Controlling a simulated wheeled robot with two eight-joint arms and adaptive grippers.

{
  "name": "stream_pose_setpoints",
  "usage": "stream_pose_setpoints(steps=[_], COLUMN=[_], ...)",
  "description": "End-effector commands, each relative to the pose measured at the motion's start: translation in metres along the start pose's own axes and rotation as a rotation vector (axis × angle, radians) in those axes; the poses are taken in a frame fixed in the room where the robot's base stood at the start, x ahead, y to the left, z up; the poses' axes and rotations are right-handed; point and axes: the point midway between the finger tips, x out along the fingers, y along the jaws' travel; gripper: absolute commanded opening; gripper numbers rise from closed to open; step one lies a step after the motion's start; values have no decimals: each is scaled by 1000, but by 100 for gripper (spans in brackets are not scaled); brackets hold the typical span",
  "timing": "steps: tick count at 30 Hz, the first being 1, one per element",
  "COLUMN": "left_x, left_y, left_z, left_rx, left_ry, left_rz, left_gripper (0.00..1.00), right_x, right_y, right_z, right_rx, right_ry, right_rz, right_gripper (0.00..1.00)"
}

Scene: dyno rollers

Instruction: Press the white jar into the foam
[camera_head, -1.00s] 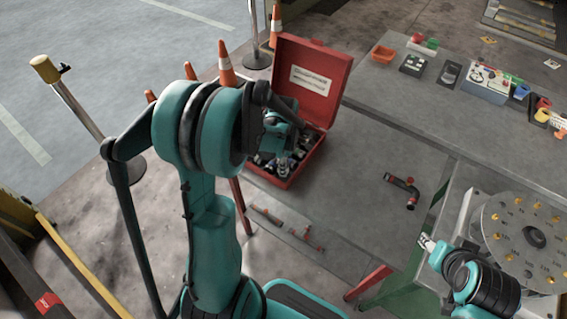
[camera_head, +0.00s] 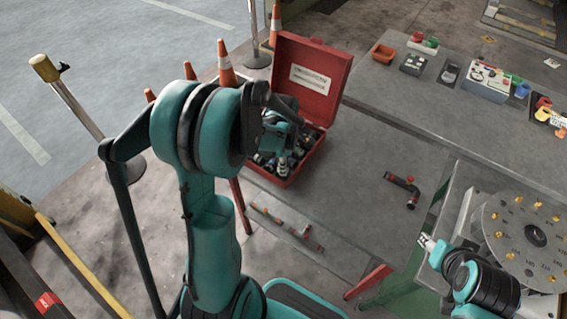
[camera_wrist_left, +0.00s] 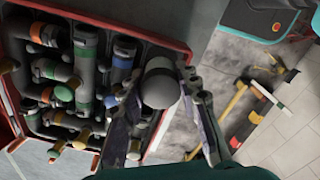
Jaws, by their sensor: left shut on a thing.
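The case stands on a grey table (camera_head: 345,180). A black pipe piece with red ends (camera_head: 404,188) lies right of it. A round plate (camera_head: 535,235) with yellow studs is near my right arm. Bins and small boxes (camera_head: 487,82) line the back. Orange cones (camera_head: 226,65) stand behind.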

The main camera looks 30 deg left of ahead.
Motion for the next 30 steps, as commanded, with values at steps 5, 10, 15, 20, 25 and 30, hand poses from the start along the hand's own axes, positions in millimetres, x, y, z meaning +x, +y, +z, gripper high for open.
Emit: stream_pose_setpoints(steps=[5, 10, 15, 20, 25, 30], left_x=[0, 0, 2, 6, 12, 12], left_y=[0, 0, 0, 0, 0, 0], left_z=[0, 0, 0, 0, 0, 0], left_rx=[0, 0, 0, 0, 0, 0], left_ry=[0, 0, 0, 0, 0, 0], left_rz=[0, 0, 0, 0, 0, 0], left_gripper=[3, 3, 3, 3, 3, 3], right_x=[1, 1, 2, 5, 10, 10], right_y=[0, 0, 0, 0, 0, 0], right_z=[0, 0, 1, 4, 7, 7], right_rx=[0, 0, 0, 0, 0, 0], right_ry=[0, 0, 0, 0, 0, 0], right_rz=[0, 0, 0, 0, 0, 0], right_gripper=[44, 44, 44, 44, 44, 44])
